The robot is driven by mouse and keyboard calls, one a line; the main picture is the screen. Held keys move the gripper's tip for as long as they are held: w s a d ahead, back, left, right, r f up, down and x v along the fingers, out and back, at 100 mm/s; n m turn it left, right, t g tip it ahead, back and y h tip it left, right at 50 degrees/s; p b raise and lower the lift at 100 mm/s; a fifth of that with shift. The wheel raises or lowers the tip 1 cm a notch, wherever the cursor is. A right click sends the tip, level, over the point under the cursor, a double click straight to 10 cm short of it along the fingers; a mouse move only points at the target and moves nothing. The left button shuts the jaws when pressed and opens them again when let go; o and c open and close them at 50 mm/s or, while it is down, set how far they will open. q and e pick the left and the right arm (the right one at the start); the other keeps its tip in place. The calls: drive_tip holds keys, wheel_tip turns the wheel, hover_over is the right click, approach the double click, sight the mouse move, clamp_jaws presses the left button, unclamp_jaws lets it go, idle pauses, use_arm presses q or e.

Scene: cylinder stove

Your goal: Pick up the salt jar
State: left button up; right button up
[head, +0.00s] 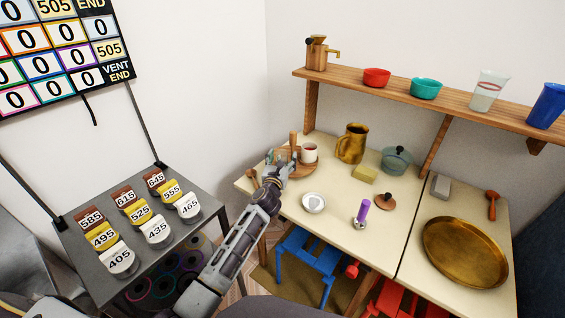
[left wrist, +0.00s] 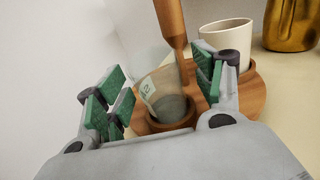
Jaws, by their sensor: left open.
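In the head view my left gripper (head: 278,172) is at the wooden tray (head: 304,172) and hides the jar. My right gripper is not in view.
A wooden handle (left wrist: 171,25) rises close behind the jar. A white mug (head: 310,153) stands just right of the gripper, with a brass jug (head: 352,143) beyond. A small white bowl (head: 313,203) and a yellow sponge (head: 364,174) lie nearby. The table's front middle is fairly clear.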

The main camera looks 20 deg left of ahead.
use_arm(q)
drive_tip(key=shift+c, duration=0.2)
drive_tip(key=c, duration=1.2)
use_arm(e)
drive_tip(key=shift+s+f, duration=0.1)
use_arm(q)
drive_tip(key=shift+r, duration=0.15)
drive_tip(key=shift+r+p, duration=0.35)
drive_tip(key=shift+r, duration=0.15)
drive_tip(key=shift+r+p, duration=1.85)
drive_tip(key=shift+r, duration=2.5)
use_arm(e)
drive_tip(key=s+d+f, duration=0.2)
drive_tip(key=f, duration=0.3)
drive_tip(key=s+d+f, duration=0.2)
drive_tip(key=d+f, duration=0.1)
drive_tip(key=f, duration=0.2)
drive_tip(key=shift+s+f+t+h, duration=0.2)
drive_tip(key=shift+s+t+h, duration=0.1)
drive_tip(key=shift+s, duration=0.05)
use_arm(q)
drive_tip(key=shift+f, duration=0.2)
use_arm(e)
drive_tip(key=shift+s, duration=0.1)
